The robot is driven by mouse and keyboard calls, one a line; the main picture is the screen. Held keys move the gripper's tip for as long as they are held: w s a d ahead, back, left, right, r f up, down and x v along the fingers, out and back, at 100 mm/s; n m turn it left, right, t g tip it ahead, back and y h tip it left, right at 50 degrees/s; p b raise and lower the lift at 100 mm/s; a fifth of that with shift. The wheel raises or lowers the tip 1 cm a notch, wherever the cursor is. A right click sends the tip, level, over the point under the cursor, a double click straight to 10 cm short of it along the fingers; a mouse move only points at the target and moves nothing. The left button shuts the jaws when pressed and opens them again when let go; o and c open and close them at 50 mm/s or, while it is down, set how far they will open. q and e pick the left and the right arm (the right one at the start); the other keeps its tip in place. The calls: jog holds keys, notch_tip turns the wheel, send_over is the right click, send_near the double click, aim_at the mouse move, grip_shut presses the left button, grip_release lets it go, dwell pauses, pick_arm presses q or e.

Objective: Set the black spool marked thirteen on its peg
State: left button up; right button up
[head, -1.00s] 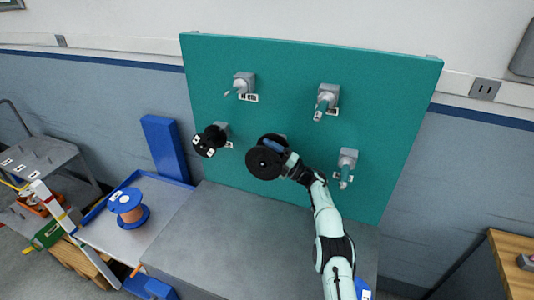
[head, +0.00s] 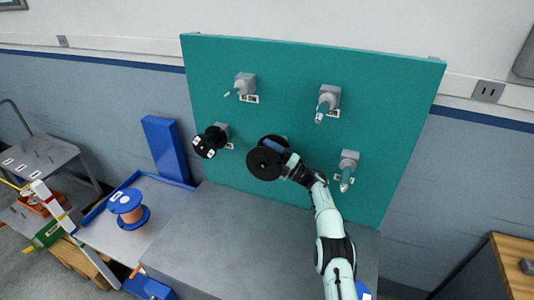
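A black spool (head: 264,163) is at my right gripper (head: 286,163), in front of the lower middle of the teal board (head: 300,60). Its flat face is turned toward me and I see no number on it. The gripper's fingers are mostly hidden behind the spool, so their grip is not clear. The peg behind this spool is hidden. Another black spool (head: 207,143) with white marks sits on a peg at the board's left. Bare pegs show at upper left (head: 242,86), upper right (head: 327,102) and lower right (head: 347,168). My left gripper is out of view.
A grey table (head: 240,240) below the board is clear. At left, an orange and blue spool (head: 128,205) stands on a blue-edged tray (head: 180,186). A grey cart (head: 40,152) is further left, a wooden table (head: 505,262) at right.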

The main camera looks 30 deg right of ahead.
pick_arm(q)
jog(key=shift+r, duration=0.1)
pick_arm(e)
jog(key=shift+d, duration=0.1)
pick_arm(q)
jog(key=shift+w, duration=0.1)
pick_arm(e)
jog(key=o, duration=1.3)
jog(key=shift+f, duration=0.1)
jog(key=shift+s+d+f+b, duration=0.35)
jog(key=shift+b, duration=0.1)
jog(key=shift+s+d+f+b, duration=0.2)
jog(key=shift+s+d+b, duration=0.2)
jog(key=shift+s, duration=0.15)
jog(key=shift+s+d+f+b, duration=0.25)
jog(key=shift+s+b, duration=0.15)
jog(key=shift+b, duration=0.05)
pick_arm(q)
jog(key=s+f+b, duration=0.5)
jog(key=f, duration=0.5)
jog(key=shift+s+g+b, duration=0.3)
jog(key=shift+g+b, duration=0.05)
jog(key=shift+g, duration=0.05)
pick_arm(e)
jog(key=shift+v, duration=2.65)
